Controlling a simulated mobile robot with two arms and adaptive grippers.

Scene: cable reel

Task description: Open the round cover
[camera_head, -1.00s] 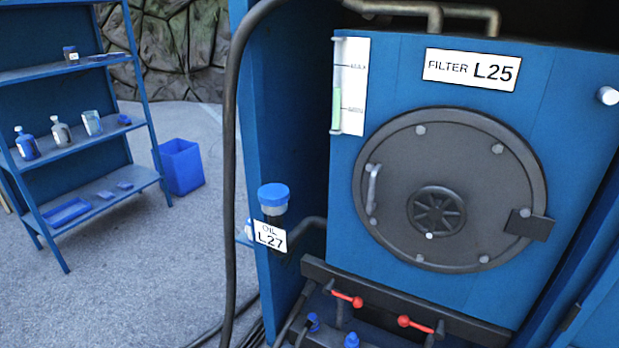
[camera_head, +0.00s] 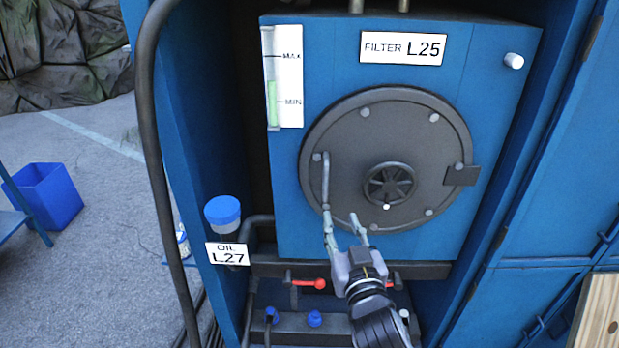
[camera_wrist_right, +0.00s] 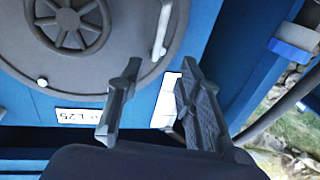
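The round cover (camera_head: 345,125) is a dark grey disc lying flush on the front of the blue filter box, with bolts around its rim. A small spoked handwheel (camera_head: 389,184) sits at its middle. A light grey bar handle (camera_head: 326,180) stands upright on its left side; it also shows in the right wrist view (camera_wrist_right: 162,28). My right gripper (camera_head: 343,222) is open and empty near the cover's lower edge, below the handle. In the right wrist view, the handle lies ahead of the gap between the fingers (camera_wrist_right: 155,85). My left gripper is out of view.
Red-handled valves (camera_head: 308,284) sit on a ledge below the box. A blue-capped oil filler (camera_head: 222,212) and a thick black hose (camera_head: 150,120) are at the left. A dark hinge-like plate (camera_head: 462,175) is at the cover's right edge. A blue cabinet wall (camera_head: 550,170) stands at the right.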

